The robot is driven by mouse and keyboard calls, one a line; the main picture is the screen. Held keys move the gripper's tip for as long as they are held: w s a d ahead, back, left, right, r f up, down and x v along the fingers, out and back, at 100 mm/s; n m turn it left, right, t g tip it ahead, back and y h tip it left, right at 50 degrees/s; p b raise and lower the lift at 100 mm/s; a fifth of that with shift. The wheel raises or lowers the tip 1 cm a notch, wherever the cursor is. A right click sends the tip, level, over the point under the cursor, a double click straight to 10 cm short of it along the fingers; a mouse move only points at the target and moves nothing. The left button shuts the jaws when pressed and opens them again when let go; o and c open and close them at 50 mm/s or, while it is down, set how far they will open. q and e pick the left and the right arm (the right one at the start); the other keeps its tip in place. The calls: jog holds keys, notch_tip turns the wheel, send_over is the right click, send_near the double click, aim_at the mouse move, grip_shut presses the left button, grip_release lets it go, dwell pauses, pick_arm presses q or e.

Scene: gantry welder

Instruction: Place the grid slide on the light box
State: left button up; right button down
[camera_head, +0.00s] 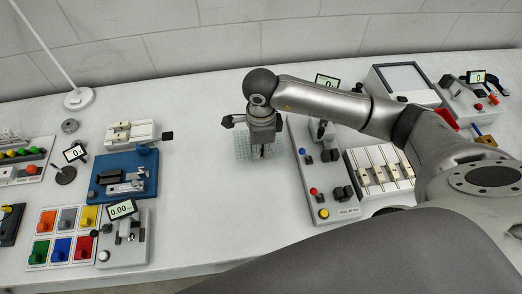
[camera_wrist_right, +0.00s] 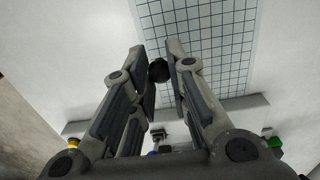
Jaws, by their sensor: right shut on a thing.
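The grid slide (camera_head: 242,146) is a clear sheet with dark grid lines, in the middle of the bench in the head view. In the right wrist view the grid slide (camera_wrist_right: 205,40) fills the upper middle and has a round black knob (camera_wrist_right: 159,70). My right gripper (camera_head: 262,154) points down over the slide and hides part of it. In the wrist view its fingers (camera_wrist_right: 158,62) are shut on that knob. I cannot tell whether the slide touches the bench. The light box (camera_head: 403,77), with a pale flat top, stands at the back right. My left gripper is not in view.
A grey control panel (camera_head: 326,207) with knobs stands just right of the slide, with a rack of pale bars (camera_head: 381,170) beside it. A blue fixture (camera_head: 124,176) and coloured tiles (camera_head: 61,248) are at left. The bench front of the slide is clear.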

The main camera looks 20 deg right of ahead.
jog(key=shift+w+d+f, duration=0.15)
jog(key=shift+w+f, duration=0.05)
jog(key=shift+f, duration=0.1)
notch_tip(320, 180, down, 2)
jog(key=shift+f+p, duration=0.15)
jog(key=shift+p, duration=0.75)
jog(key=shift+f, duration=0.45)
jog(key=shift+f, duration=0.15)
jog(key=c, duration=1.4)
grip_release()
